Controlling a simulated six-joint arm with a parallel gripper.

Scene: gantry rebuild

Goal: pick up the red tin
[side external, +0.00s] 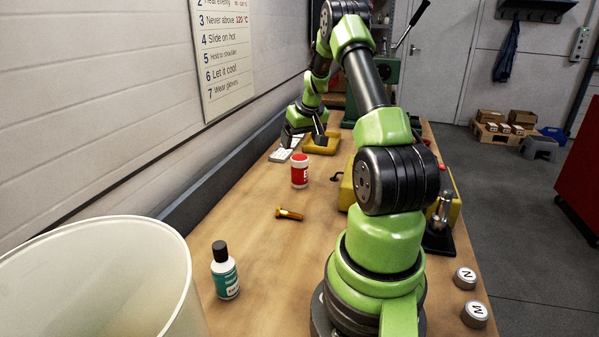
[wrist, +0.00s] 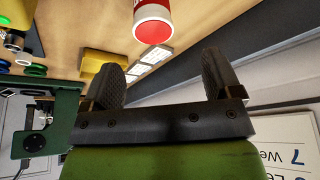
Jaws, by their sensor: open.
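In the wrist view the red tin (wrist: 152,24) shows at the top edge, partly cut off, beyond the fingertips. My gripper (side external: 304,138) is above the bench, farther back than the tin and apart from it. In the wrist view my gripper (wrist: 158,72) has its two dark fingers wide apart, with nothing between them.
A yellow tray (side external: 322,150) and white cards (side external: 282,155) lie near my gripper. A brass bolt (side external: 289,214) and a dark-capped bottle (side external: 224,270) are nearer the camera. A large pale bin (side external: 95,275) stands front left. A yellow case (side external: 347,187) is right of the tin. The wall borders the bench's left.

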